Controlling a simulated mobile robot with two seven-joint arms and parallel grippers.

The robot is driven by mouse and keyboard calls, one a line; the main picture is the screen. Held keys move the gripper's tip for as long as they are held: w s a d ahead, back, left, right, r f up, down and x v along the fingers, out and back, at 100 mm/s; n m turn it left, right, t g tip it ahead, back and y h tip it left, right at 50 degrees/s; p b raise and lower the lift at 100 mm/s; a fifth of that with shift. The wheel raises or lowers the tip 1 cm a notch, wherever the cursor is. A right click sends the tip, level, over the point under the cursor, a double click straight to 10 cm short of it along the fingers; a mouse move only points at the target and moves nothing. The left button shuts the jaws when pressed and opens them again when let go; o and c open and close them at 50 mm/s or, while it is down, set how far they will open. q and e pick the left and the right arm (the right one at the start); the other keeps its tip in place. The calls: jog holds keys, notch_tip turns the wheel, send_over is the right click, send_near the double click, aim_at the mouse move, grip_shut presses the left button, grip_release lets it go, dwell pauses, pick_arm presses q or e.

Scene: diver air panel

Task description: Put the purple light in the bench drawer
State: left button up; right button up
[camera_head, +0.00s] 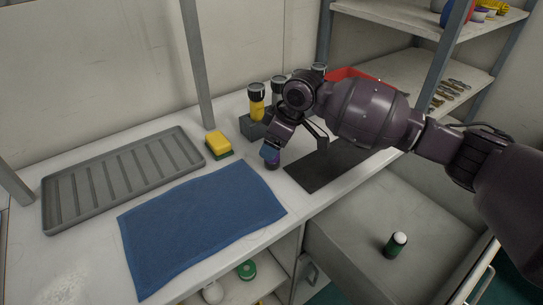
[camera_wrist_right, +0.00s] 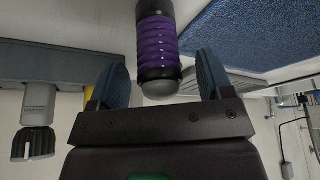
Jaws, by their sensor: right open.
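The purple light (camera_head: 272,164) stands on the bench between the blue towel and the dark mat, partly hidden by my right gripper (camera_head: 269,151). In the right wrist view the purple light (camera_wrist_right: 157,42) has a ribbed purple body and a grey rounded end. My right gripper (camera_wrist_right: 161,78) is open, with one blue-grey finger on each side of the light's end; I cannot tell whether they touch it. The bench drawer (camera_head: 345,240) is pulled open at the lower right. My left gripper is not in view.
A green light with a white top (camera_head: 395,245) is in the drawer, with bare floor around it. A holder (camera_head: 250,128) with a yellow light (camera_head: 257,104) stands behind my gripper. A blue towel (camera_head: 200,225), sponge (camera_head: 217,144), grey tray (camera_head: 120,178) and dark mat (camera_head: 320,168) lie on the bench.

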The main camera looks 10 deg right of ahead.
jog(key=shift+x, duration=0.95)
jog(key=c, duration=1.1)
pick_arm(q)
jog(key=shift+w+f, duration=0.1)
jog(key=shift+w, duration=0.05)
pick_arm(e)
jog(key=shift+r, duration=0.1)
pick_arm(q)
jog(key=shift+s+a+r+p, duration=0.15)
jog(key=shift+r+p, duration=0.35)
jog(key=shift+p, duration=0.25)
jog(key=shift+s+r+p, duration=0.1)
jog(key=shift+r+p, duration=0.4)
jog(key=shift+p, duration=0.25)
pick_arm(e)
notch_tip(320, 180, up, 20)
